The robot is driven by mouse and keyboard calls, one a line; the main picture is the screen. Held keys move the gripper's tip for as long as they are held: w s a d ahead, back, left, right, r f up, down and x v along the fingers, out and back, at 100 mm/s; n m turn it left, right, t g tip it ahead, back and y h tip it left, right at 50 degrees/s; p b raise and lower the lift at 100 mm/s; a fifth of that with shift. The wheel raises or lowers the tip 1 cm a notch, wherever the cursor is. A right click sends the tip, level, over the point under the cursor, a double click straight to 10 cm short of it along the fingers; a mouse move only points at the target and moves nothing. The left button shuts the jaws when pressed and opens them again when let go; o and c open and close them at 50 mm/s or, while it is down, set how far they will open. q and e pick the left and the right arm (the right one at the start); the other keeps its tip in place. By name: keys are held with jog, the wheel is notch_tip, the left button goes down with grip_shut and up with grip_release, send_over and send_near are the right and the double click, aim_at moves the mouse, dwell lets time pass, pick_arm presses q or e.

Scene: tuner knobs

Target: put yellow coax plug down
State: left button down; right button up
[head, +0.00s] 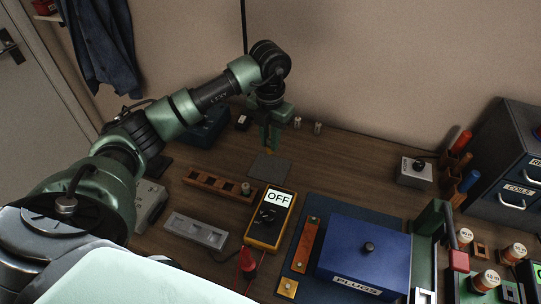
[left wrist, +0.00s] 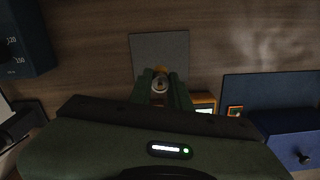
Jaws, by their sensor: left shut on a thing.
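In that view the grey pad (left wrist: 158,47) lies beyond the fingertips. I cannot tell whether the plug touches the bench. My right gripper is not in view.
A wooden rack (head: 205,181) and a yellow meter reading OFF (head: 257,236) stand in front of the pad. A blue PLUGS box (head: 365,254) sits on a blue mat (head: 324,215). Small metal cylinders (head: 317,128) stand behind right. Bare bench (head: 350,165) lies right of the pad.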

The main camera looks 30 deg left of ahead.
pick_arm(q)
notch_tip(320, 180, down, 3)
jog(key=shift+r, duration=0.1)
notch_tip(320, 180, down, 4)
jog(key=shift+f+p, duration=0.1)
jog(key=shift+p, duration=0.3)
jog(key=shift+f, duration=0.15)
jog(key=c, duration=1.3)
grip_release()
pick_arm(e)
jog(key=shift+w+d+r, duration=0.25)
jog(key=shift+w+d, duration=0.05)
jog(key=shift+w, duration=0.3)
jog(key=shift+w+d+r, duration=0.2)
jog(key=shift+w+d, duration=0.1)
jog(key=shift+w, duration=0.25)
